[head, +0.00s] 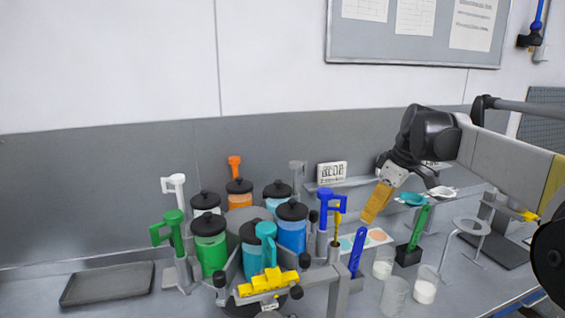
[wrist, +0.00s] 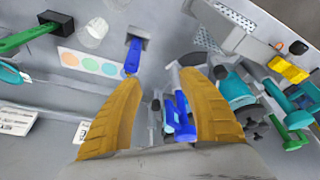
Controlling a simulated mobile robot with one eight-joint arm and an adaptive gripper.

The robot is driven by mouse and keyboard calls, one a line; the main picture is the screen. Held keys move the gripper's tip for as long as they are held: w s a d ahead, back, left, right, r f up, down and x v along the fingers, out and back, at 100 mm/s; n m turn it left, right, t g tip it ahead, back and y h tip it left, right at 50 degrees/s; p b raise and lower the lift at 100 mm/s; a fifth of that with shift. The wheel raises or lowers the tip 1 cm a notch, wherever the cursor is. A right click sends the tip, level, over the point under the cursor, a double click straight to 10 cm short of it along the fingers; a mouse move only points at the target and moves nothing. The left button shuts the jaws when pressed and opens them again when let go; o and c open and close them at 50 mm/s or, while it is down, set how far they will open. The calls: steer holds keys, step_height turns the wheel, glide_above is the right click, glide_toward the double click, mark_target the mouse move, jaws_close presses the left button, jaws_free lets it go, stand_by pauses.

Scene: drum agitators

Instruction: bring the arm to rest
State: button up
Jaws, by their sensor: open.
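My gripper (head: 376,203) hangs over the bench at the right of the drums, its yellow fingers pointing down. In the wrist view the fingers of my gripper (wrist: 161,82) are spread apart with nothing between them. A blue-handled agitator (head: 331,203) stands in its holder left of my gripper. It also shows in the wrist view (wrist: 181,118), next to the right finger. A blue upright handle (head: 357,250) stands below my gripper and shows beyond the fingertips in the wrist view (wrist: 133,56). My arm (head: 500,162) reaches in from the right.
Lidded drums, among them a green one (head: 210,250) and a blue one (head: 292,230), crowd the middle. A green handle (head: 418,228), glass beakers (head: 425,290) and a ring stand (head: 471,226) stand at right. A dark tray (head: 108,284) lies at left. The space above the bench is open.

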steer(key=s+a+f+m+t+h+b, duration=0.1)
steer(key=s+f+m+b, duration=0.1)
steer(key=s+f, duration=0.4)
steer(key=s+a+f+m+t+b, duration=0.1)
steer(key=s+f, duration=0.6)
steer(key=s, duration=0.7)
steer(key=s+a+f+m+t+h+b, duration=0.1)
steer(key=s+f+m+b, duration=0.4)
steer(key=s, duration=0.5)
steer(key=shift+a+f+m+t+h, duration=0.3)
steer(key=shift+a+f+m+t, duration=0.2)
steer(key=shift+f+m+t, duration=0.3)
